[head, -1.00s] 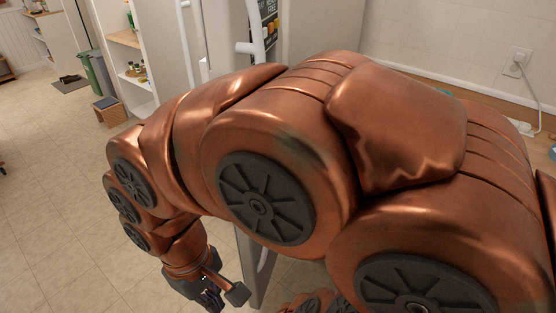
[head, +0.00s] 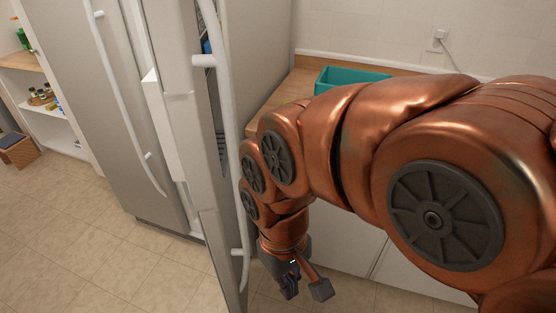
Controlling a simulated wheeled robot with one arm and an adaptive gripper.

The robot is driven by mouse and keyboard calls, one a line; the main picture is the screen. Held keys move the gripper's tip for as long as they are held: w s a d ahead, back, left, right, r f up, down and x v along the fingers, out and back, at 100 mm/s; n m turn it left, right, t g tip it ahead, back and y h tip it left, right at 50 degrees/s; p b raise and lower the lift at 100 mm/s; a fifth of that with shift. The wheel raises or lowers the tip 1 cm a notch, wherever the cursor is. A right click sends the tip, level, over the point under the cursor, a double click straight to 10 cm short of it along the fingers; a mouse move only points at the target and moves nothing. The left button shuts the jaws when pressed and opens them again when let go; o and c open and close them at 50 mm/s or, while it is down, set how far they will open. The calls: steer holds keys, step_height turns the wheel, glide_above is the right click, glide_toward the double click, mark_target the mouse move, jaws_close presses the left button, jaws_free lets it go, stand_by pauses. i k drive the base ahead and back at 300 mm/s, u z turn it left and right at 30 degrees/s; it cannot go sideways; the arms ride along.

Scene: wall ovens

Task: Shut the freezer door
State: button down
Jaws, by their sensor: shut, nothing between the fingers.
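The freezer door (head: 187,130) stands open and shows nearly edge-on in the middle left of the head view. Its pale inner side faces left. A long white bar handle (head: 236,160) runs down its right side. My gripper (head: 303,289) is low in the view, to the right of the door and its handle, pointing down. It is shut and empty. A gap shows between it and the handle in the picture; I cannot tell the distance in depth. My arm hides part of the area behind it.
The other fridge door (head: 115,90), with its own handle, looks shut at the left. Open shelves (head: 45,100) stand farther left. A teal bin (head: 350,77) sits on the wooden counter at the back right. Tiled floor (head: 90,250) is clear at lower left.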

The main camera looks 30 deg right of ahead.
mark_target(186, 89)
steer(key=u, duration=1)
steer(key=k, duration=0.75)
steer(key=z, duration=0.2)
steer(key=i, duration=0.35)
